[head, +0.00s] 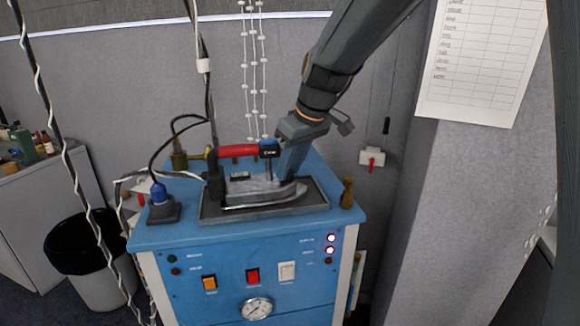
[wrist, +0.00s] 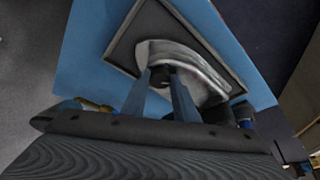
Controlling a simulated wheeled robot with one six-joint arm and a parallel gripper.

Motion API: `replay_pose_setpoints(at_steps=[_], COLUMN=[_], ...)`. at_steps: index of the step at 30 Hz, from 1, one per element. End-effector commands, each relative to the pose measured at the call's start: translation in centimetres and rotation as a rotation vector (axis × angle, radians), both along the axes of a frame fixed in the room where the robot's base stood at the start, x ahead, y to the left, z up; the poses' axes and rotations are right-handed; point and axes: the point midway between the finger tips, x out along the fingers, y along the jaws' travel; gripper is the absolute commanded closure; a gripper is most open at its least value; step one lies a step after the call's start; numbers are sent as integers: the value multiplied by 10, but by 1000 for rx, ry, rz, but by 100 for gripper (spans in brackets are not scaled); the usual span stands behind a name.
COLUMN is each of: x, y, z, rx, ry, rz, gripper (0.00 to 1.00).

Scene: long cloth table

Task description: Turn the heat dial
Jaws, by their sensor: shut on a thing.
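A steam iron (head: 262,190) with a red handle (head: 238,151) rests on a dark tray (head: 213,213) on top of a blue cabinet. My gripper (head: 285,178) reaches down at the iron's right end, beside the dark front post of the handle. In the wrist view, the fingertips of my gripper (wrist: 160,74) are close together over the pale iron body (wrist: 190,62). They are shut on a small dark knob, which looks like the heat dial (wrist: 160,82). The fingers cover most of it, and its setting cannot be read. In the head view the dial is hidden.
The cabinet front (head: 220,300) carries switches, lamps and a round gauge (head: 256,308). Cables and a beaded chain hang nearby. A wall pillar (head: 480,200) stands at the right.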

Motion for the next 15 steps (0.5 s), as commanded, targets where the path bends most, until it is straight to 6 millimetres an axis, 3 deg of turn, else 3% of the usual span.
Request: replay_pose_setpoints(at_steps=[1, 2, 5, 15], x=[1, 1, 0, 0], y=[0, 0, 0, 0], z=[1, 1, 1, 3], rx=[0, 0, 0, 0], ry=[-2, -2, -2, -2], rz=[1, 1, 1, 1], gripper=[96, 72, 55, 54])
